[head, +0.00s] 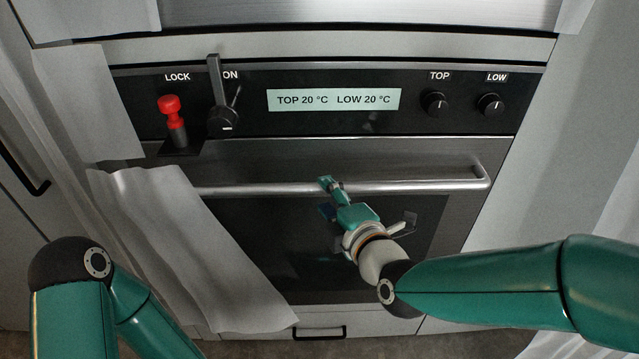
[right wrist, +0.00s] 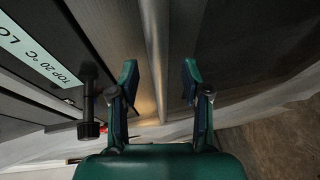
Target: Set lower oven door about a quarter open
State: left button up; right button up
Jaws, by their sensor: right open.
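The lower oven door (head: 270,235) is dark glass in a steel frame below the control panel. It looks shut. Its steel bar handle (head: 420,184) runs across the top of the door. My right gripper (head: 328,184) is at about the middle of the handle in the head view. In the right wrist view its two fingers (right wrist: 160,82) are apart, and the handle bar (right wrist: 156,45) passes through the gap between them. I cannot tell whether either finger touches the bar. My left gripper is out of view; only my left arm shows at bottom left.
A white sheet (head: 190,240) hangs over the handle's left end and the door's left side. The control panel carries a red lock knob (head: 171,112), an ON lever (head: 218,95), a display (head: 335,99) reading 20 °C for both ovens, and two knobs, TOP (head: 435,103) and LOW (head: 489,104).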

aim_at(322, 192)
jog(key=shift+x, duration=2)
jog(key=shift+c, duration=0.3)
grip_shut()
